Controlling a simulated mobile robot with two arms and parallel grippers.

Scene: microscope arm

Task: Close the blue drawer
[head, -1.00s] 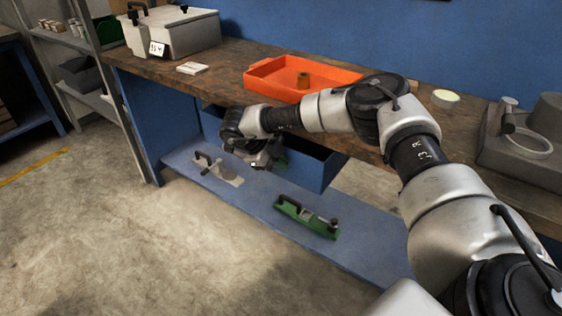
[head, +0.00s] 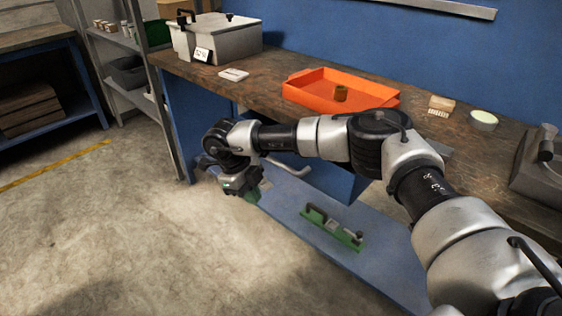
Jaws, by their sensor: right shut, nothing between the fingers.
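The blue drawer (head: 335,183) is under the wooden workbench top, partly hidden behind my right arm. It appears to stick out from beneath the top, but how far is not clear. A pale bar handle (head: 288,168) shows at its front, just right of my right gripper. My right gripper (head: 240,188) points down in front of the bench, left of the handle and apart from it as far as I can see. It is shut and holds nothing. Its fingertips are small and dark here. My left gripper is not in view.
On the workbench (head: 262,82) are an orange tray (head: 300,97) with a brown cylinder, a grey lidded box (head: 225,42) and small items. A green tool (head: 332,229) lies on the blue lower shelf (head: 375,262). The floor (head: 110,220) in front is clear.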

